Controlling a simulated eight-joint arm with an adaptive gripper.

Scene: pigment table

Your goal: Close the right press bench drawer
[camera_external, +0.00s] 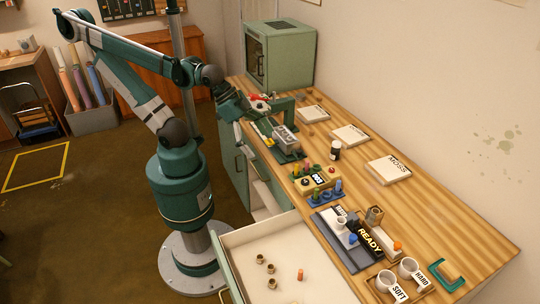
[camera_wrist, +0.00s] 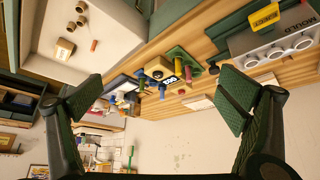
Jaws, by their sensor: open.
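A pale drawer (camera_external: 262,242) with a green-grey edge is pulled out from the bench at the bottom of the external view. Small brown cups (camera_external: 270,268) and an orange cylinder (camera_external: 300,274) are in it. I cannot tell for certain that it is the right press bench drawer. In the wrist view the open drawer (camera_wrist: 120,22) shows at the upper left with the cups in it. My gripper (camera_external: 238,122) is over the bench's front edge, beyond the drawer and apart from it. Its two fingers (camera_wrist: 158,105) are spread wide with nothing between them.
The wooden bench top (camera_external: 440,210) carries a grey mould block (camera_external: 286,138), a peg rack (camera_external: 318,180), a dark "READY" tray (camera_external: 372,242), white mugs (camera_external: 387,279) and labelled pads (camera_external: 388,170). A green cabinet (camera_external: 285,55) stands at its far end.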

